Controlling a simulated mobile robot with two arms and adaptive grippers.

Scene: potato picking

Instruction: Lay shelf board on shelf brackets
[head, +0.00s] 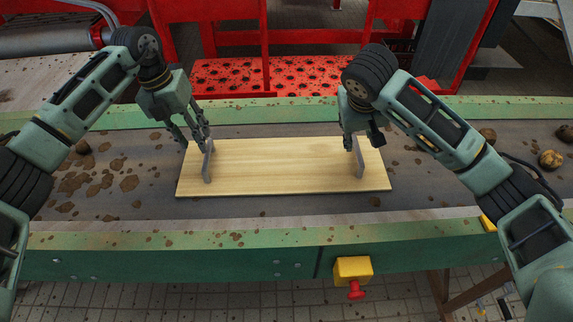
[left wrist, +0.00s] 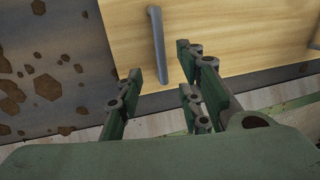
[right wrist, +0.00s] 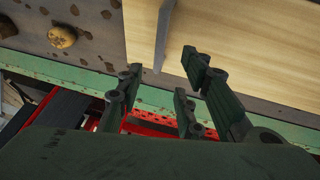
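The pale wooden shelf board (head: 285,165) lies flat on the dark conveyor belt. Two thin grey upright pieces stand on it, a left one (head: 207,162) and a right one (head: 359,160); I cannot tell whether they are handles or the shelf brackets. My left gripper (head: 196,138) is open at the left grey piece. In the left wrist view that piece (left wrist: 157,45) points between the spread fingers, with gaps showing. My right gripper (head: 362,138) is open at the right grey piece. In the right wrist view that piece (right wrist: 164,30) also points between the parted fingers.
The green conveyor rails (head: 150,238) run in front and behind. Several potatoes (head: 550,159) lie at the right, and soil clods (head: 75,182) at the left. A yellow box with a red button (head: 353,273) is on the front rail. Red machinery (head: 235,75) stands behind.

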